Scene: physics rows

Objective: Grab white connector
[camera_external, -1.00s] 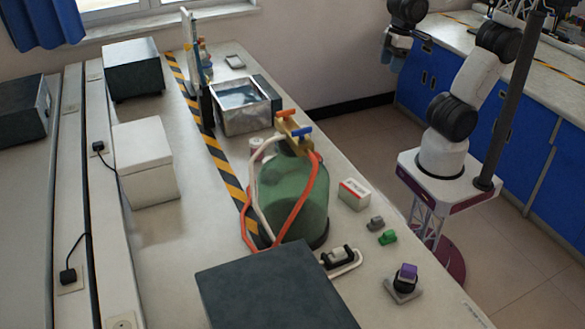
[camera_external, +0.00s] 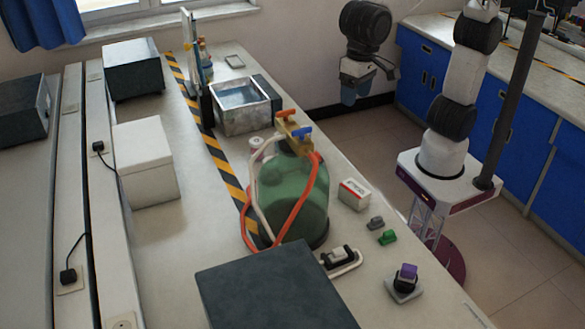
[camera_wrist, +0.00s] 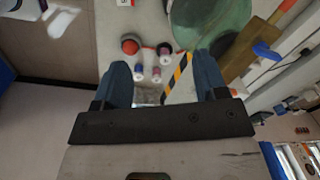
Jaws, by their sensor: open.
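What looks like the white connector (camera_external: 341,254) sits with black parts on a small pale base on the bench, just right of the dark slab; its details are too small to tell. My gripper (camera_external: 352,92) hangs in the air beyond the bench's right edge, well away from the connector and higher. In the wrist view my gripper's two blue fingers (camera_wrist: 162,62) are spread apart with nothing held between them. I cannot make out the white connector in the wrist view.
Near the connector are a grey piece (camera_external: 376,222), a green piece (camera_external: 388,237), a purple piece on a grey base (camera_external: 404,282) and a red-and-white box (camera_external: 354,194). A tall green jar (camera_external: 290,200) with hoses and a dark slab (camera_external: 275,292) stand close by.

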